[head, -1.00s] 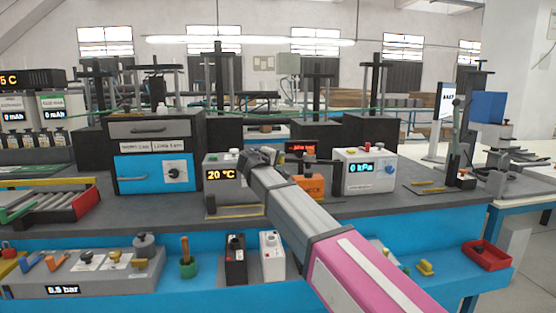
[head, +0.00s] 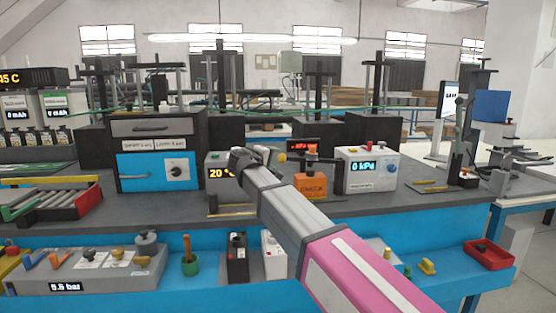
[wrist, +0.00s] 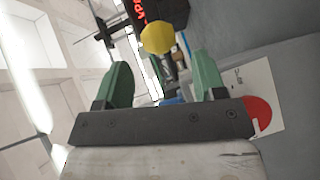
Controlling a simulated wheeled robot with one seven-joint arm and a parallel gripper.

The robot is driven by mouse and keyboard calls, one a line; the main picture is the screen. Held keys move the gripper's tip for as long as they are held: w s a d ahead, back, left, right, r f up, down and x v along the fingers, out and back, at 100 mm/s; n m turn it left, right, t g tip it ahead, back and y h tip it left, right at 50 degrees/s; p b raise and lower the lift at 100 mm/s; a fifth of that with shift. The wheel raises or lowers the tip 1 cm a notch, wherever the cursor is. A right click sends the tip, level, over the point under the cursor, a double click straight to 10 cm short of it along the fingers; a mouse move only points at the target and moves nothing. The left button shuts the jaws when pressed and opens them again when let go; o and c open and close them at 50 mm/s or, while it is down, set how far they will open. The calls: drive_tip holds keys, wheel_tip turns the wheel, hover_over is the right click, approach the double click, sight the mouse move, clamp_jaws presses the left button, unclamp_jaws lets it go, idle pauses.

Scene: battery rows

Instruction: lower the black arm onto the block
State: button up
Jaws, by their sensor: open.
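A black arm (head: 297,158) with a yellow ball knob (head: 283,157) at its left end reaches across above an orange block-like unit (head: 311,185) on the bench. My gripper (head: 244,160) is left of the knob in the head view; its fingers are hard to make out there. In the wrist view, my gripper (wrist: 159,82) has its two green fingers apart with nothing between them. The yellow knob (wrist: 157,38) is beyond the fingertips, roughly centred between them. The block under the arm is not clearly visible.
A grey box with a temperature display (head: 216,172) stands behind my gripper. A white box reading 0 kPa (head: 366,169) stands right of the orange unit. A small black box with red digits (head: 303,145) is behind.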

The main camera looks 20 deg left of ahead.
sight(283, 154)
drive_tip(key=shift+v, duration=2.8)
drive_tip(key=shift+w, duration=0.1)
drive_tip(key=c, duration=0.7)
drive_tip(key=shift+w+d+r+m, duration=0.15)
drive_tip(key=shift+w+m, duration=0.15)
drive_tip(key=shift+w, duration=0.05)
drive_tip(key=c, duration=0.5)
drive_tip(key=w+d+r+m+g+y, duration=0.1)
drive_tip(key=w+d+r+m+g, duration=0.2)
drive_tip(key=w+g, duration=0.3)
drive_tip(key=shift+w+d+r+m+g, duration=0.2)
drive_tip(key=shift+r+m+g, duration=0.3)
drive_tip(key=shift+r+m, duration=0.4)
wheel_tip(283, 154, up, 11)
drive_tip(key=w+d+m+g+y, duration=0.1)
drive_tip(key=d+m+g+y, duration=0.1)
drive_tip(key=g+y, duration=0.35)
drive_tip(key=shift+g+h, duration=0.25)
drive_tip(key=shift+h, duration=0.1)
drive_tip(key=x, duration=0.9)
drive_tip(key=s+x, duration=0.1)
drive_tip(key=x, duration=0.4)
drive_tip(key=shift+d+f, duration=0.15)
drive_tip(key=shift+d, duration=0.25)
